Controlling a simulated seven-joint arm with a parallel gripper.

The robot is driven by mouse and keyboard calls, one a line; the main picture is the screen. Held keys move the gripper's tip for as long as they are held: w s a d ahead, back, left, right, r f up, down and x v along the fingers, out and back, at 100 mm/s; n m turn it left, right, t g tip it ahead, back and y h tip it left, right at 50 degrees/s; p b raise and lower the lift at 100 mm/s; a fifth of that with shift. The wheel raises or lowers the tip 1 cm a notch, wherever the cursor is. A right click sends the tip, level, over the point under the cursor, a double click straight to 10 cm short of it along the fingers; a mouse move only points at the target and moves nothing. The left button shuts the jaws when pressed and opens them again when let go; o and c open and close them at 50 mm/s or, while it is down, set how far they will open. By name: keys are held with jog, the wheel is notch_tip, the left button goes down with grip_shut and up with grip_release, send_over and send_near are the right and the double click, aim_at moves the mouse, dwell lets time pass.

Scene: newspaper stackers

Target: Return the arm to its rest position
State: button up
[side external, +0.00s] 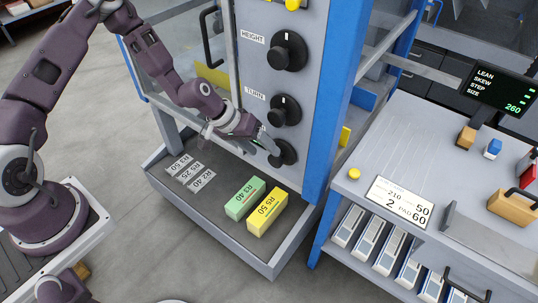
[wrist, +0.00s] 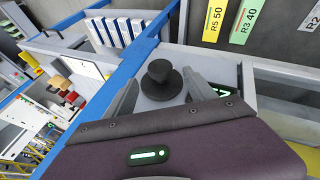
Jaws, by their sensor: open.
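My arm reaches from the left across to the grey control panel (side external: 262,70). My gripper (side external: 270,147) is at the lowest black knob (side external: 285,153), below the knobs labelled HEIGHT (side external: 290,52) and TURN (side external: 284,110). In the wrist view my gripper (wrist: 163,84) has its two grey fingers spread apart, with the round black knob (wrist: 161,78) showing between and just beyond them. I cannot tell whether either finger touches the knob. The lowest knob's label is hidden behind the gripper.
A low tray (side external: 262,262) below the panel holds a green block (side external: 244,198), a yellow block (side external: 267,213) and grey labelled slots. Blue posts (side external: 340,90) frame the machine. At right, a bench carries a display (side external: 500,90) reading 260 and a number card (side external: 399,203). Open floor (side external: 110,120) lies left.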

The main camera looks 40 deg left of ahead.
jog(key=shift+s+a+r, duration=0.25)
jog(key=shift+s+r, duration=0.05)
jog(key=shift+r, duration=0.3)
jog(key=shift+r, duration=0.1)
jog(key=s+a+r+m+y, duration=0.2)
jog(key=s+r, duration=0.3)
jog(key=r, duration=0.5)
jog(key=s+a+r+m+y, duration=0.15)
jog(key=s+r, duration=0.25)
jog(key=r, duration=0.6)
jog(key=s+r, duration=0.5)
jog(key=s, duration=0.5)
jog(key=s+a+r, duration=0.1)
jog(key=s+r, duration=0.4)
jog(key=s, duration=0.5)
jog(key=shift+s+n+t+y, duration=0.15)
jog(key=shift+n+t+y, duration=0.15)
jog(key=shift+n+y, duration=0.15)
